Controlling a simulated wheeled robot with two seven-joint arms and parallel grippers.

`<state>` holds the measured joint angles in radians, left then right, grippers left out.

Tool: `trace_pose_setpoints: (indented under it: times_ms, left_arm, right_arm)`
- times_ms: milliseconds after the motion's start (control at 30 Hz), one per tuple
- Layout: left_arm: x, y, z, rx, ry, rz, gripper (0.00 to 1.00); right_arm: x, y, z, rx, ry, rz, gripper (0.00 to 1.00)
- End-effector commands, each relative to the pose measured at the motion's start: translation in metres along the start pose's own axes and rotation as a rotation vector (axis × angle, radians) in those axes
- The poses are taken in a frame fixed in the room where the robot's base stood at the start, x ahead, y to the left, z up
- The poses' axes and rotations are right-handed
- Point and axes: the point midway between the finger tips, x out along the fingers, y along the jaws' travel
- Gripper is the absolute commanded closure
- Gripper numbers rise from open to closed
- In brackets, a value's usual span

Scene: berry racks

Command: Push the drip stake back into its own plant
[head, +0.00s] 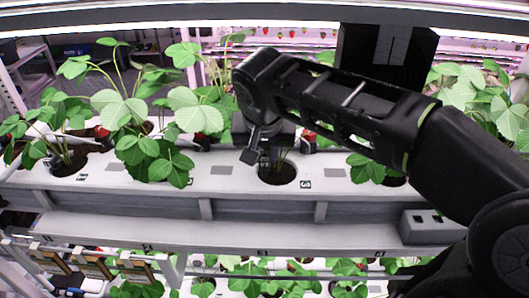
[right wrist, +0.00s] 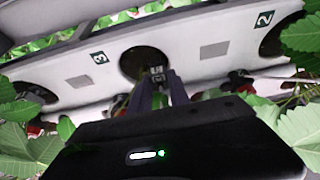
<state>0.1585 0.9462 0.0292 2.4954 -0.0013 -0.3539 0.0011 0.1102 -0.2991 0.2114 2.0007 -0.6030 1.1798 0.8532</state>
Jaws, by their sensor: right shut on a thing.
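My right gripper (head: 258,156) reaches in from the right over the white rack channel (head: 225,182). It is shut on a small dark piece, apparently the drip stake (right wrist: 157,72), of which only a little shows between the fingertips. The gripper is just above a round dark planting hole (head: 277,178), with a few green stems beside the fingers. In the right wrist view the fingers (right wrist: 158,80) point at the hole (right wrist: 135,62), near a marker reading 3 (right wrist: 99,57). I cannot tell whether the stake touches the soil. My left gripper is not in view.
Leafy strawberry plants (head: 150,130) crowd the channel to the left, and another plant (head: 368,165) stands to the right. A grey box (head: 427,227) sits on the front ledge. A lower row of plants (head: 250,280) is below. Leaves hang close in the right wrist view (right wrist: 290,130).

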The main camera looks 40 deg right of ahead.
Motion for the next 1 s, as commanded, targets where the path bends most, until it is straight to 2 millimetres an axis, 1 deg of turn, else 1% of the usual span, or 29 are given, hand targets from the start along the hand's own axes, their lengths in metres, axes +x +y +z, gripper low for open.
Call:
trace_pose_setpoints:
  times_ms: [567, 600, 900, 1000]
  left_arm:
    - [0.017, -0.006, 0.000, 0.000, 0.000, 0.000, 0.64]
    - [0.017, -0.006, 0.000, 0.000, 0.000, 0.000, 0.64]
    - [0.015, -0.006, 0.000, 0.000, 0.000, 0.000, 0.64]
    - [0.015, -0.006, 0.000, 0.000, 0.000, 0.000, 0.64]
  right_arm:
    - [0.017, 0.000, 0.008, 0.000, 0.000, 0.000, 1.00]
    - [0.017, 0.000, 0.008, 0.000, 0.000, 0.000, 0.77]
    - [0.016, 0.000, 0.007, 0.000, 0.000, 0.000, 0.52]
    - [0.016, 0.000, 0.007, 0.000, 0.000, 0.000, 0.52]
